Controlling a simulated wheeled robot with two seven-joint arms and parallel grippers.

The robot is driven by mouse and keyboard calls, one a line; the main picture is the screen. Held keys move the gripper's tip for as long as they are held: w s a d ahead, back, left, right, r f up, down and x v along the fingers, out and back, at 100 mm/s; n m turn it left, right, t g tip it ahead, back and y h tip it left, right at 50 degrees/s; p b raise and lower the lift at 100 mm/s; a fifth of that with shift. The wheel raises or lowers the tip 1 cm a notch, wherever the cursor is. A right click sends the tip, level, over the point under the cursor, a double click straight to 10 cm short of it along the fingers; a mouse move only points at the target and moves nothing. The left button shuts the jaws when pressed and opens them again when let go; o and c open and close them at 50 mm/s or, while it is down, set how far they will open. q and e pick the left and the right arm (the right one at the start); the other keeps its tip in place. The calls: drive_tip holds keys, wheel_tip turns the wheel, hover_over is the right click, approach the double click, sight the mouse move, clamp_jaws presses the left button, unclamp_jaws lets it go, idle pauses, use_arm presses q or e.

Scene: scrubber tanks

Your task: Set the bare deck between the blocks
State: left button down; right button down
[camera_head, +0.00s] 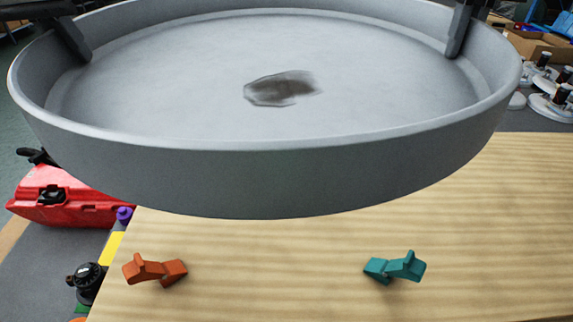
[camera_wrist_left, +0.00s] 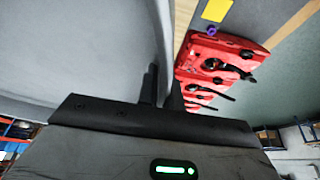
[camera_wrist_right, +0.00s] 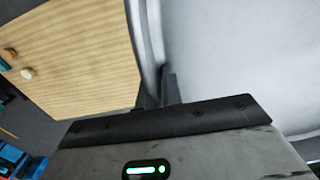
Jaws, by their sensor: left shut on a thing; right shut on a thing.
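The bare deck is a wide round grey pan (camera_head: 270,178) with a raised rim and a dark smudge on its floor. It fills the upper part of the head view, held above the table. My left gripper (camera_head: 74,42) is shut on its left rim. My right gripper (camera_head: 458,38) is shut on its right rim. The deck's wall also shows in the left wrist view (camera_wrist_left: 80,50) and the right wrist view (camera_wrist_right: 240,60). An orange block (camera_head: 155,269) and a teal block (camera_head: 396,267) stand apart on the table, nearer than the deck.
The light wooden table (camera_head: 280,290) is bare between the blocks. A red case (camera_head: 65,203) lies left of the table. A black knobbed item (camera_head: 88,278) is by its left edge. Grey round pieces with posts (camera_head: 550,100) and a cardboard box (camera_head: 540,45) are at the far right.

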idle(0.4)
